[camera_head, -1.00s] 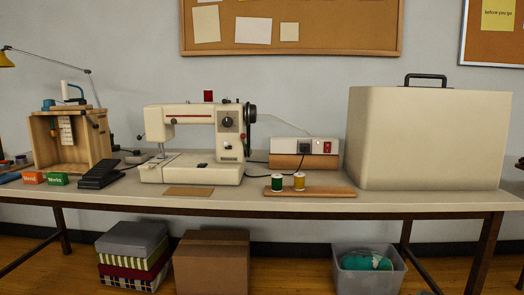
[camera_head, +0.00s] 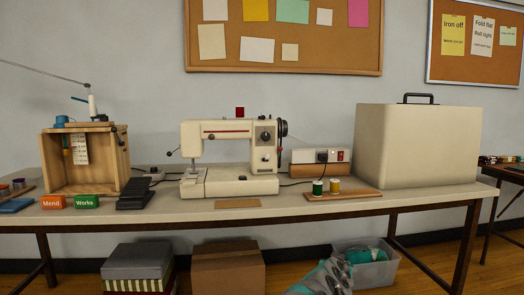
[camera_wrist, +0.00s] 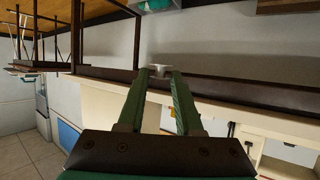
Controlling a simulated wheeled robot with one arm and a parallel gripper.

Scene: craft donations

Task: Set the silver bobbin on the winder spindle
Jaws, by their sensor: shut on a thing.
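My gripper (camera_wrist: 158,75) shows in the wrist view with its two green fingers closed on a small pale, silvery flanged piece (camera_wrist: 159,69), which looks like the silver bobbin. It is held at the fingertips, away from the sewing machine. The cream sewing machine (camera_head: 225,184) stands mid-table in the head view, with a small red piece (camera_head: 240,112) on top and a dark handwheel (camera_head: 282,143) at its right end. The winder spindle is too small to make out. Part of my arm shows at the bottom of the head view; the fingertips are not clear there.
A thread rack with green and yellow spools (camera_head: 334,186) lies right of the machine, before a power box (camera_head: 318,166). A large cream case (camera_head: 418,147) stands at right. A black pedal (camera_head: 135,193) and wooden cabinet (camera_head: 112,160) are at left. Boxes and a bin stand below.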

